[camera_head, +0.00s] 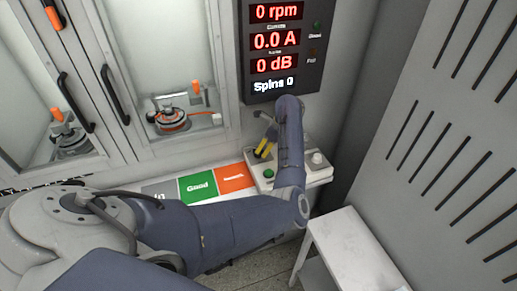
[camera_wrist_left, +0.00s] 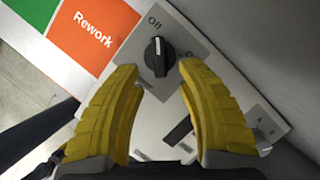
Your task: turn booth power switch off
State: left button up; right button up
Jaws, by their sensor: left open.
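A black rotary switch (camera_wrist_left: 159,57) with a white pointer line sits on a grey plate marked "Off" on the control box (camera_wrist_left: 228,76). In the left wrist view the line points roughly up the picture, toward the "Off" label. My left gripper (camera_wrist_left: 160,72) is open, with its yellow fingertips either side of the switch's lower part; contact cannot be told. In the head view the left gripper (camera_head: 264,149) is over the control box (camera_head: 321,174), and the gripper and arm hide the switch. My right gripper is not in view.
A green button (camera_head: 268,174) and a pale knob (camera_head: 316,158) are on the box. Green "Good" (camera_head: 198,187) and orange "Rework" (camera_head: 235,178) areas lie to its left. A lit display panel (camera_head: 312,73) is above. A white stand (camera_head: 355,245) is in front.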

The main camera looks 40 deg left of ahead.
pick_arm(q)
jog(key=d, duration=0.3)
jog(key=w+d, duration=0.1)
jog(key=d, duration=0.5)
jog(key=shift+w+d, duration=0.35)
jog(key=shift+w, duration=0.05)
